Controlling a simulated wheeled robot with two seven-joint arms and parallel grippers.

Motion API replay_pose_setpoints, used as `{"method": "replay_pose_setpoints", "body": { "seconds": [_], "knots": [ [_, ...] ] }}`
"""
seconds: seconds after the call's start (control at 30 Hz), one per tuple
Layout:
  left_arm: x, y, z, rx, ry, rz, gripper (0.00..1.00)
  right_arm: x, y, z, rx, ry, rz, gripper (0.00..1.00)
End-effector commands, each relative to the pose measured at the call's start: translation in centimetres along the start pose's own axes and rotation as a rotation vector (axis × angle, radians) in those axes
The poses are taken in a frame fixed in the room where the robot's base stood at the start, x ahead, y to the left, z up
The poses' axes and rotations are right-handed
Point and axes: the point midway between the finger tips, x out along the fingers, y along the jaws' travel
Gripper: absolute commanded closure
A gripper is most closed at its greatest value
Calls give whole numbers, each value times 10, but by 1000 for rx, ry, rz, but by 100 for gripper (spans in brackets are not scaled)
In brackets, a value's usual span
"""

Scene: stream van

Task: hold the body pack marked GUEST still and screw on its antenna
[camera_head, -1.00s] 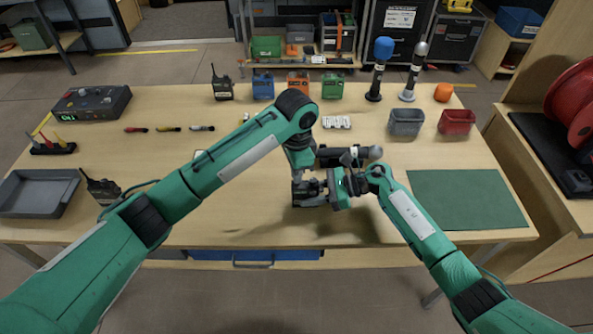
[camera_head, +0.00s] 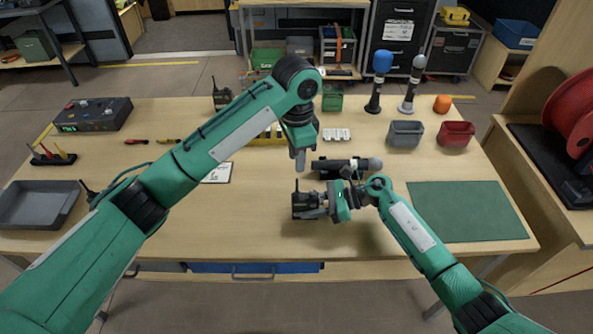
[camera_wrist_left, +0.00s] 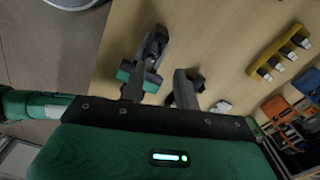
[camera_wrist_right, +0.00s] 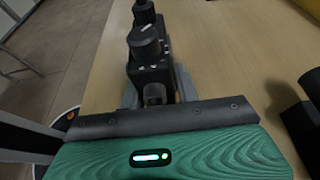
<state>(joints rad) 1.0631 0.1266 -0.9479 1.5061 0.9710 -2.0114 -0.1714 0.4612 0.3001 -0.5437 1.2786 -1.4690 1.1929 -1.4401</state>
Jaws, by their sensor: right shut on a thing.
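My right gripper (camera_head: 322,207) is shut on a black body pack (camera_head: 305,206) just above the front middle of the table. A short dark stub, seemingly the antenna (camera_head: 297,186), stands up from the pack's top. The right wrist view shows the pack (camera_wrist_right: 150,72) between the fingers, with a dark round piece (camera_wrist_right: 144,14) at its far end. No GUEST marking is readable. My left gripper (camera_head: 300,165) is above the pack, apart from it, pointing down. Its fingers look apart and empty in the left wrist view (camera_wrist_left: 160,90).
A dark microphone (camera_head: 345,165) lies just behind the pack. A green mat (camera_head: 467,210) is at the right, with grey (camera_head: 405,133) and red (camera_head: 455,133) bins behind. A grey tray (camera_head: 38,205) is at the left. My left arm hides part of the back row. The front table is clear.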

Motion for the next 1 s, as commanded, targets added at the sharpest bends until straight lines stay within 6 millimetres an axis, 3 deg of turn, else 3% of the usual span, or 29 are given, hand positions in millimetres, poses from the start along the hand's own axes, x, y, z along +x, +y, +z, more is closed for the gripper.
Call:
{"method": "replay_pose_setpoints", "body": {
  "seconds": [0.2,0.47,0.5,0.6,0.87,1.0],
  "knots": [
    [-18,0,0,-1,-1,-1,69,0,0,0,0,0,0,98],
    [-20,0,0,-1,-1,1,69,0,0,0,0,0,0,98],
    [-20,0,0,-1,-1,1,69,0,0,0,0,0,0,61],
    [-20,0,0,-1,-1,1,69,0,0,0,0,0,0,43],
    [-20,0,0,-1,-1,1,69,0,0,0,0,0,0,43],
    [-20,0,0,-1,-1,1,69,-10,0,-1,0,2,-1,43]
  ]
}}
